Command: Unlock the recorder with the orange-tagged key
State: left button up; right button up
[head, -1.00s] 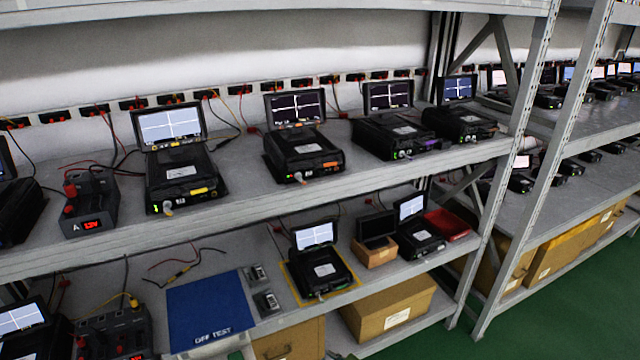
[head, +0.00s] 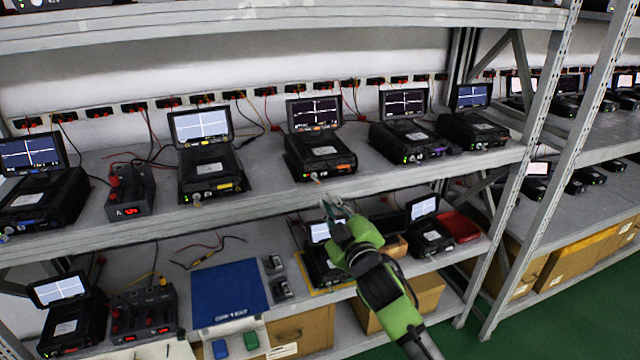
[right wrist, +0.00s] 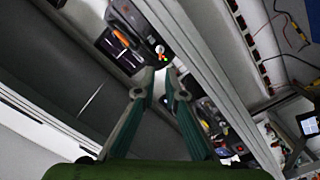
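The recorder with the orange label (head: 320,152) stands on the upper shelf with its screen lit. In the right wrist view its orange label (right wrist: 121,36) shows at the top. A small grey round part with an orange bit (right wrist: 160,52) sits at its front, likely the key and tag, but too small to be sure. It shows faintly in the head view (head: 315,178). My right gripper (head: 333,203) is in front of the upper shelf edge, just below that part. My left gripper is not in view.
Other recorders stand on both sides, one with a yellow label (head: 210,168), one with a purple label (head: 410,139). The lower shelf holds a blue mat (head: 230,291), a red tray (head: 460,226) and a recorder partly hidden behind my right arm. A rack post (head: 540,110) rises at right.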

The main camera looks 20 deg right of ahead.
aim_at(318, 183)
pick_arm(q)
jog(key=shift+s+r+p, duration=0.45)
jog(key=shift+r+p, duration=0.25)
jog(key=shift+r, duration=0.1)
pick_arm(e)
jog(key=w, duration=0.8)
jog(key=shift+w, duration=0.3)
grip_shut()
